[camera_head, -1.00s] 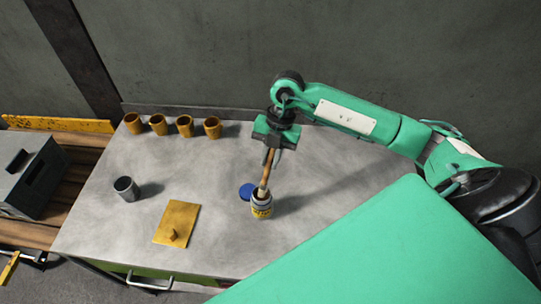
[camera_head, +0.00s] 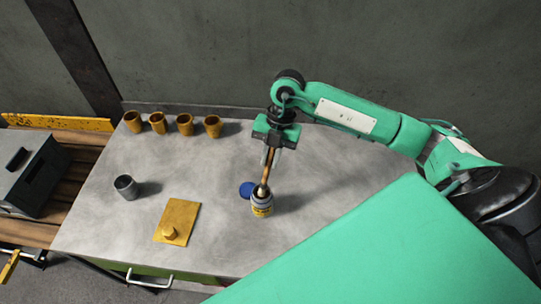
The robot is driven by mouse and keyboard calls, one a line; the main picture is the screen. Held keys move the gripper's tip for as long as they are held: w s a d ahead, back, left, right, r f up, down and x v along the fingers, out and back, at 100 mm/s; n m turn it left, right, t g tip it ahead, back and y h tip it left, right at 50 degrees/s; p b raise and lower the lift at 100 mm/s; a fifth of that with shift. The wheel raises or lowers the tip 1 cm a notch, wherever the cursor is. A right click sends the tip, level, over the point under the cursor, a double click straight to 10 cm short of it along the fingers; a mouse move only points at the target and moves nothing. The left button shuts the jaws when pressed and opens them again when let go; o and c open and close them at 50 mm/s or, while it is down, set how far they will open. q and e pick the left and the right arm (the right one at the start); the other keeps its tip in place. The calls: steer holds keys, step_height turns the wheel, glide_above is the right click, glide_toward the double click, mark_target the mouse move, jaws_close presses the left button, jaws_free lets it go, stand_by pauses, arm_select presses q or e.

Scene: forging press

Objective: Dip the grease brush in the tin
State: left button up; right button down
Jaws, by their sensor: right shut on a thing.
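My right gripper (camera_head: 272,148) is shut on the wooden handle of the grease brush (camera_head: 267,166) and holds it nearly upright, a little tilted. The brush's lower end is at the mouth of the tin (camera_head: 262,207), a small pale can with a yellow label; its bristles are hidden, apparently inside. The tin stands upright on the grey table (camera_head: 335,200). A blue round lid (camera_head: 247,190) lies on the table just left of the tin. My left gripper is not in view.
Several orange-brown cups (camera_head: 185,125) stand in a row along the back. A grey metal cup (camera_head: 125,187) stands at the left. A yellow plate with a knob (camera_head: 178,222) lies near the front. The table right of the tin is clear.

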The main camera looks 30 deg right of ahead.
steer(key=shift+s+f, duration=0.1)
steer(key=shift+f, duration=0.35)
stand_by(1.1)
steer(key=shift+r+p, duration=2.2)
steer(key=shift+r, duration=1.4)
